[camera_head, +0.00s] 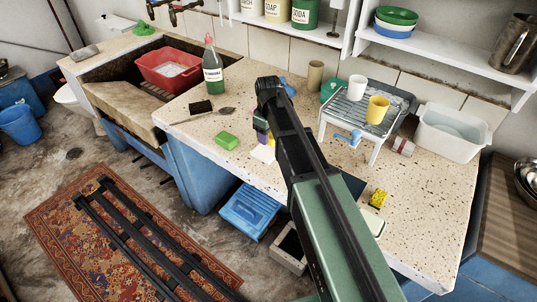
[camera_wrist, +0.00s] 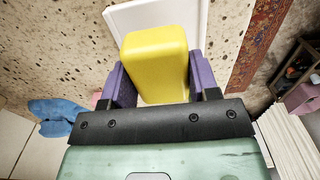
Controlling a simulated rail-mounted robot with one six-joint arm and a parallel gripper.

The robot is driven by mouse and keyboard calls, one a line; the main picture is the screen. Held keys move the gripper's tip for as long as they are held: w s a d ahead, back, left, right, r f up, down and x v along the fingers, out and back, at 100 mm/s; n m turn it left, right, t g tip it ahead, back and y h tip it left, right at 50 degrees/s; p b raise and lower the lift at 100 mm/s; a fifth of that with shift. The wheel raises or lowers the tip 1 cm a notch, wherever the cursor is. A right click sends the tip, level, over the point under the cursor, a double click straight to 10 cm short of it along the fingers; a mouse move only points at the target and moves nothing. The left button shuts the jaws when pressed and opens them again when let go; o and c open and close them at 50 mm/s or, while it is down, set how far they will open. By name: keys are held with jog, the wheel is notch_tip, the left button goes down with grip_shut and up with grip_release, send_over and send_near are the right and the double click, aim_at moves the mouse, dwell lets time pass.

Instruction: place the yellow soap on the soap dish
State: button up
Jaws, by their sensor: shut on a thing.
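The yellow soap (camera_wrist: 155,60) is a smooth block held between the two purple fingers of my gripper (camera_wrist: 159,75) in the wrist view. A white, flat, rectangular thing with a raised rim, which looks like the soap dish (camera_wrist: 197,22), shows behind and around the soap. In the head view my gripper (camera_head: 262,138) is low over the speckled counter near its front edge, partly hidden by my arm. The white dish (camera_head: 262,154) shows just below it. I cannot tell whether the soap touches the dish.
A green block (camera_head: 226,141) lies left of the gripper, with a dark brush (camera_head: 201,107) and spoon behind it. A wire rack (camera_head: 362,105) with cups stands to the right. Bare counter lies between these things.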

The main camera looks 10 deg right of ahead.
aim_at(268, 149)
notch_tip(268, 149, down, 4)
jog(key=b, duration=0.4)
jog(key=shift+f, duration=0.25)
jog(key=shift+r, duration=0.3)
jog(key=shift+f, duration=0.25)
jog(key=o, duration=1)
jog(key=shift+r, duration=0.1)
jog(key=shift+r, duration=0.1)
notch_tip(268, 149, up, 12)
jog(key=p, duration=1.2)
jog(key=shift+r, duration=0.25)
jog(key=s+m, duration=0.8)
jog(key=s, duration=1.2)
jog(key=shift+s+f, duration=0.2)
jog(key=shift+s, duration=0.2)
